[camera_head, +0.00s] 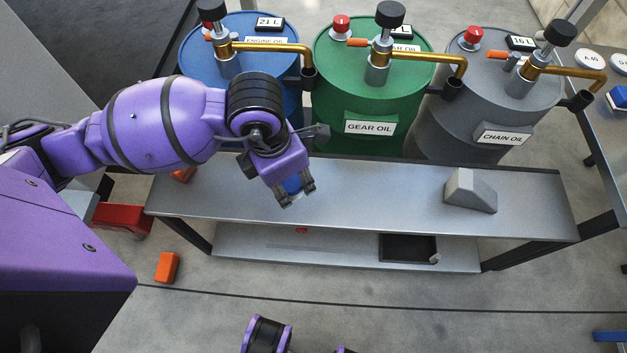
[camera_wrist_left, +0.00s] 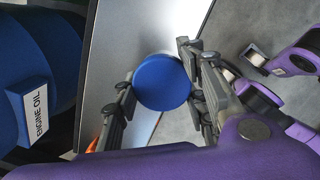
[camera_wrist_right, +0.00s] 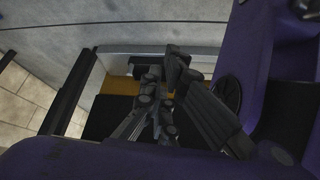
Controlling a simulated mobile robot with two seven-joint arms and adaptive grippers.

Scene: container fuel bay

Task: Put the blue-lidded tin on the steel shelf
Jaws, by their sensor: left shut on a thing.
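The tin's blue lid (camera_wrist_left: 161,83) sits between the fingers of my left gripper (camera_wrist_left: 156,75) in the left wrist view. In the head view my left gripper (camera_head: 296,196) points down over the left-middle part of the steel shelf (camera_head: 370,195), with a bit of the blue tin (camera_head: 292,186) showing between its fingers. The gripper is shut on the tin. The rest of the tin's body is hidden, and I cannot tell whether it touches the steel. My right gripper (camera_wrist_right: 163,82) shows only in the right wrist view, fingers close together with nothing seen between them.
Blue, green (camera_head: 375,95) and grey (camera_head: 470,110) oil drums with brass pump spouts stand behind the shelf. A grey wedge block (camera_head: 470,190) stands at its right. A black tray (camera_head: 408,247) lies on the lower level. The middle of the top is clear.

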